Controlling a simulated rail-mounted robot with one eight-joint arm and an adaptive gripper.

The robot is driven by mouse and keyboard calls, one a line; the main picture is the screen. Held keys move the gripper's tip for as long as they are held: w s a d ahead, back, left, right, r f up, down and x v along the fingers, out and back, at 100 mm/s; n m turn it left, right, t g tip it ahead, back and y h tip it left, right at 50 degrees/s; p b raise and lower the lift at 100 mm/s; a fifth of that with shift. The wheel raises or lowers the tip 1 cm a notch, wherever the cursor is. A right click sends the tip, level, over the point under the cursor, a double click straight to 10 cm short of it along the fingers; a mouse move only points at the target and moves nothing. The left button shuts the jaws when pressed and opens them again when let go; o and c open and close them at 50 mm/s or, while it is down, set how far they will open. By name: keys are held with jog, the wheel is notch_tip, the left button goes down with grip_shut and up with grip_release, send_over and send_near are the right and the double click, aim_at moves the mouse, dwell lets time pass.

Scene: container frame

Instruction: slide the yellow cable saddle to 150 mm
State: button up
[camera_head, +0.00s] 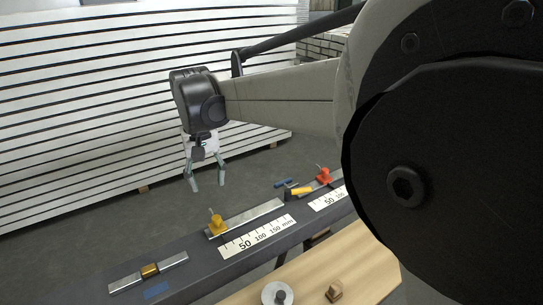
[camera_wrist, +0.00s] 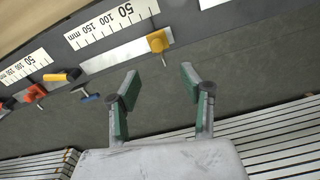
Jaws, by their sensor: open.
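The yellow cable saddle (camera_head: 216,226) sits at the left end of a pale metal rail (camera_head: 255,213) in the head view, before the 50 mark of its scale plate (camera_head: 257,237), which reads 50, 100, 150 mm. In the wrist view the saddle (camera_wrist: 157,41) is at the rail's right end, a thin stem sticking out of it. My gripper (camera_head: 207,184) is open and empty above the saddle, with a gap between them. In the wrist view its two green-padded fingers (camera_wrist: 160,88) are spread apart and the saddle lies beyond their tips.
A red saddle (camera_head: 323,176) stands on another rail to the right. A yellow-and-black object (camera_head: 299,191) and a blue-handled object (camera_head: 286,184) lie nearby. A brass block (camera_head: 150,270) sits on a rail at left. A wooden surface (camera_head: 372,270) with a round white disc (camera_head: 267,290) is in front.

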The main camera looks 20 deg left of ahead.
aim_at(216, 218)
jog(key=f, duration=1.3)
jog(key=shift+w+d+f, duration=0.2)
jog(key=shift+w, duration=0.05)
jog(key=shift+c, duration=0.3)
grip_shut()
